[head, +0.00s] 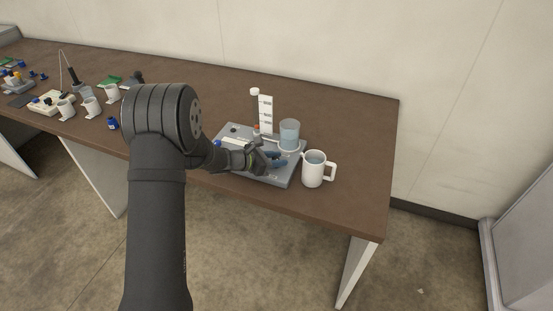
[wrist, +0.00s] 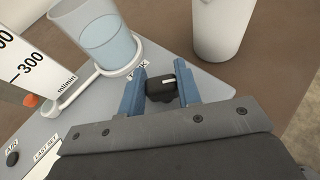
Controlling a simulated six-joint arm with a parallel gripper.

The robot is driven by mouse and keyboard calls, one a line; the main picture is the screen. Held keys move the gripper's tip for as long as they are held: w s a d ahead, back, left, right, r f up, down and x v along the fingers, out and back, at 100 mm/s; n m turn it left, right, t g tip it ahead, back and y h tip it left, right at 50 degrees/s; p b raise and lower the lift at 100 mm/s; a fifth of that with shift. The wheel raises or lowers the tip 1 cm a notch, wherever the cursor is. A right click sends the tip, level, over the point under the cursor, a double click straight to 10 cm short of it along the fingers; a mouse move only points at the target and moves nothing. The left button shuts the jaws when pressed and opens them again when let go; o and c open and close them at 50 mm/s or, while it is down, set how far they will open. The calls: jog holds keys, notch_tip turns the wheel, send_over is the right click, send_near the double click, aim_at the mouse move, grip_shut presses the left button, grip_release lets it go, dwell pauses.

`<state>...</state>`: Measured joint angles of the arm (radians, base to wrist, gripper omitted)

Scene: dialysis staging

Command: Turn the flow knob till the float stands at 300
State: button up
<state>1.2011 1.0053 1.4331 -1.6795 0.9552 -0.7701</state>
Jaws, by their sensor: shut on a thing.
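My gripper (wrist: 160,88) has its two blue fingers on either side of a black knob (wrist: 161,82) with a pale pointer line on top, and is shut on it. In the head view my gripper (head: 275,160) is low over the grey panel (head: 283,180), and the knob is not clear there. A white scale (wrist: 25,65) marked 300 and ml/min stands at the left of the wrist view; it also shows in the head view (head: 265,112). An orange piece (wrist: 31,100) is by its lower part; I cannot tell whether it is the float.
A clear cup of bluish liquid (head: 289,133) sits in a white ring on the panel. A white mug (head: 314,170) stands just right of the panel. Other mugs and small devices (head: 50,102) crowd the left of the brown table (head: 350,120). The table's right end is clear.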

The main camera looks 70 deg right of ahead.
jog(key=m+g+y, duration=0.1)
jog(key=m+y, duration=0.1)
jog(key=m+g+y, duration=0.2)
jog(key=m+y, duration=0.1)
jog(key=shift+m+g, duration=0.3)
jog(key=shift+y, duration=0.4)
jog(key=o, duration=1)
jog(key=shift+w, duration=0.1)
jog(key=v, duration=1.7)
jog(key=shift+w+a+f, duration=0.1)
jog(key=shift+w+a, duration=0.05)
